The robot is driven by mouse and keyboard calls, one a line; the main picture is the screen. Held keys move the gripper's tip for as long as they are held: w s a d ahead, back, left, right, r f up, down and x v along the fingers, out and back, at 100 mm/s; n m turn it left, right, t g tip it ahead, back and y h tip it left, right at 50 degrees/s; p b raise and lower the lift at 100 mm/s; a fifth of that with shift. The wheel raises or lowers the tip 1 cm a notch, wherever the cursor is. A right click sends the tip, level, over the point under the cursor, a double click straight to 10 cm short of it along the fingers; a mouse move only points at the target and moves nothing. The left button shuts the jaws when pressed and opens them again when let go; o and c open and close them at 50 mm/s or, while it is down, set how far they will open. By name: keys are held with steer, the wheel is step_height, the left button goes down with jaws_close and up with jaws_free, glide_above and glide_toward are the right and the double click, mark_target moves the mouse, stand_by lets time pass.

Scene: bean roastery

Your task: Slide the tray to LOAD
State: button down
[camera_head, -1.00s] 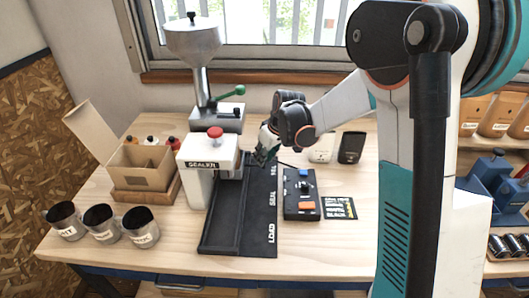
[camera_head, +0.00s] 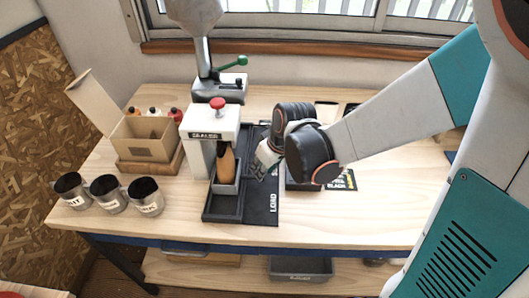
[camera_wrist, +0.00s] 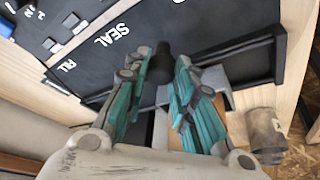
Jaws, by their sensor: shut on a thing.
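The small grey tray (camera_head: 227,188) sits in the black track (camera_head: 222,216), with a tan pouch (camera_head: 226,165) standing upright in it. It is just in front of the sealer (camera_head: 207,135), short of the track's front end and roughly level with the back of the LOAD label (camera_head: 273,202). My gripper (camera_head: 262,160) is right of the tray, low over the labelled panel. In the wrist view, my teal fingers (camera_wrist: 160,92) are closed around a dark knob (camera_wrist: 163,60) that appears to be the tray's handle. The fingers partly hide the tray (camera_wrist: 215,82) there.
The filler with a green lever (camera_head: 220,85) stands behind the sealer. The track's front stretch is empty.

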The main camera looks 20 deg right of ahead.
steer(key=shift+s+a, duration=0.35)
steer(key=shift+s, duration=0.7)
steer(key=shift+s+a, duration=0.3)
steer(key=shift+s, duration=0.8)
steer(key=shift+s+a, duration=0.35)
steer(key=shift+s, duration=0.7)
steer(key=c, duration=1.3)
jaws_free()
steer(key=shift+s+a, duration=0.1)
steer(key=shift+c, duration=0.2)
steer(key=shift+r, duration=0.45)
steer(key=v, duration=1.1)
steer(key=shift+d, duration=0.3)
